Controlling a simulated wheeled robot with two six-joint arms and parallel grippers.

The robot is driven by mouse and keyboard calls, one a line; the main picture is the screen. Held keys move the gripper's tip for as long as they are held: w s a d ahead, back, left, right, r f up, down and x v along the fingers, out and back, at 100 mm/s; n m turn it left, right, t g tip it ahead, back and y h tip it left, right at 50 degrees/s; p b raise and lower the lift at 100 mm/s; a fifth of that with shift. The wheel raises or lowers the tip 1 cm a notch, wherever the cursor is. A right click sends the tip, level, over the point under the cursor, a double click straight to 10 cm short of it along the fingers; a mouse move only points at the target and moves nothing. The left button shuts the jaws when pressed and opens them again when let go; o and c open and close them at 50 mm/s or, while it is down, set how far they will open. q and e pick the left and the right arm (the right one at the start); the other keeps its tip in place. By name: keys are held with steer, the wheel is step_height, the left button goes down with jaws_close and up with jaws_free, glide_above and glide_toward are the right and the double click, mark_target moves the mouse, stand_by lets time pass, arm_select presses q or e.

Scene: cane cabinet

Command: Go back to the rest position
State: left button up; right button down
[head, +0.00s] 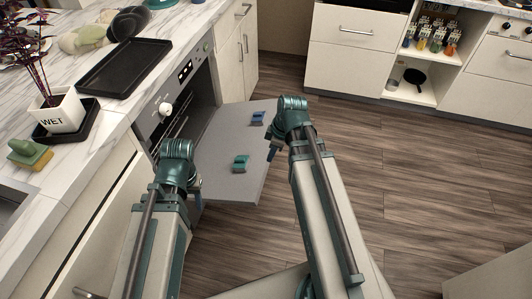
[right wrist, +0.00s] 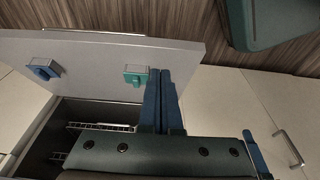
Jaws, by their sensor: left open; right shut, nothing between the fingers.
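My right gripper (right wrist: 163,72) shows in the right wrist view with its two blue fingers pressed together and nothing between them. In the head view it hangs under the wrist at the right edge of the open oven door, mostly hidden. My left gripper (head: 198,192) is in the head view at the near left of the door, largely hidden by its own wrist. Neither gripper is seen holding anything.
The oven door (head: 222,180) hangs open between my arms. A green piece (head: 240,162) and a blue piece (head: 258,117) sit on it. The marble counter (head: 180,25) is at left, with a black tray (head: 125,68) and a potted plant (head: 60,110). Wooden floor (head: 420,170) is free at right.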

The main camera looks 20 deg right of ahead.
arm_select(q)
steer(key=shift+r, duration=0.25)
arm_select(e)
steer(key=shift+s+d+r, duration=0.1)
steer(key=shift+d+r, duration=0.05)
steer(key=shift+r, duration=0.1)
steer(key=s+a+m+g+h, duration=0.15)
steer(key=s+a+m, duration=0.25)
steer(key=a, duration=0.4)
steer(key=s+a+m+h, duration=0.2)
steer(key=s+a+m, duration=0.15)
steer(key=a, duration=0.45)
arm_select(q)
step_height(320, 180, up, 16)
steer(key=p, duration=1.5)
steer(key=shift+f, duration=0.25)
arm_select(e)
step_height(320, 180, up, 15)
steer(key=shift+s+a, duration=0.2)
steer(key=shift+s, duration=0.1)
